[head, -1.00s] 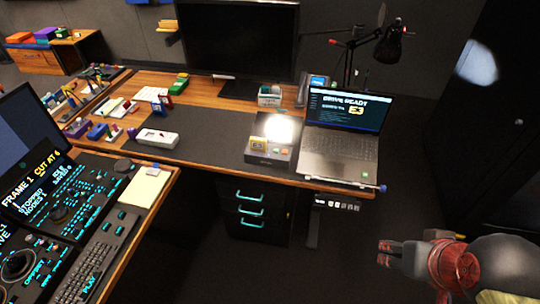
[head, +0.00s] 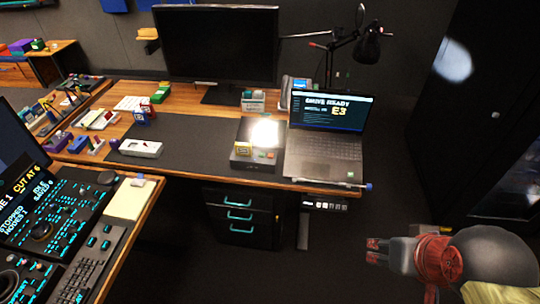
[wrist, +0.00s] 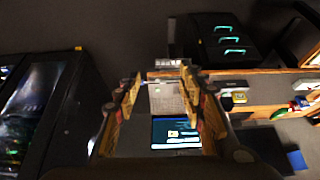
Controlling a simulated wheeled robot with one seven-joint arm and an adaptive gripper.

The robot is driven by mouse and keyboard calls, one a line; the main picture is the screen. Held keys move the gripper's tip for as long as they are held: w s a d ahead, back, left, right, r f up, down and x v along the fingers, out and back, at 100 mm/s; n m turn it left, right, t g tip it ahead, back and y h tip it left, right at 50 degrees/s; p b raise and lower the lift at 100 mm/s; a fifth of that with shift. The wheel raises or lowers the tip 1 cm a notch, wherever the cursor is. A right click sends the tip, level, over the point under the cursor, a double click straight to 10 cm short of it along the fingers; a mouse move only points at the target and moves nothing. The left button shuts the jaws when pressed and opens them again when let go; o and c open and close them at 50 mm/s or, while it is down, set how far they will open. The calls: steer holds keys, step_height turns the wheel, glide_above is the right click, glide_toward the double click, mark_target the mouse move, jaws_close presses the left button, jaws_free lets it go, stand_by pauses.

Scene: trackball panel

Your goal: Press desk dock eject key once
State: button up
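The desk dock (head: 247,165) is a dark box at the desk's front edge, left of the laptop. A yellow-edged block (head: 243,148) sits on its left part, with a small green key (head: 262,156) and a small reddish key (head: 271,155) beside it. Labels are too small to read, so I cannot tell which is the eject key. My gripper (head: 372,251) is at the lower right, in front of the desk and well apart from the dock. In the wrist view my gripper (wrist: 160,95) has its fingers spread, with nothing between them.
The laptop (head: 325,155) reads "DRIVE READY E3" and stands right of the dock. A lamp (head: 368,45) and monitor (head: 218,45) stand behind. A drawer unit (head: 240,222) is under the desk (head: 190,172). A console (head: 60,215) fills the lower left; a dark cabinet (head: 470,100) stands right.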

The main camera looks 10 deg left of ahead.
steer(key=shift+c, duration=1.2)
steer(key=c, duration=0.8)
jaws_close()
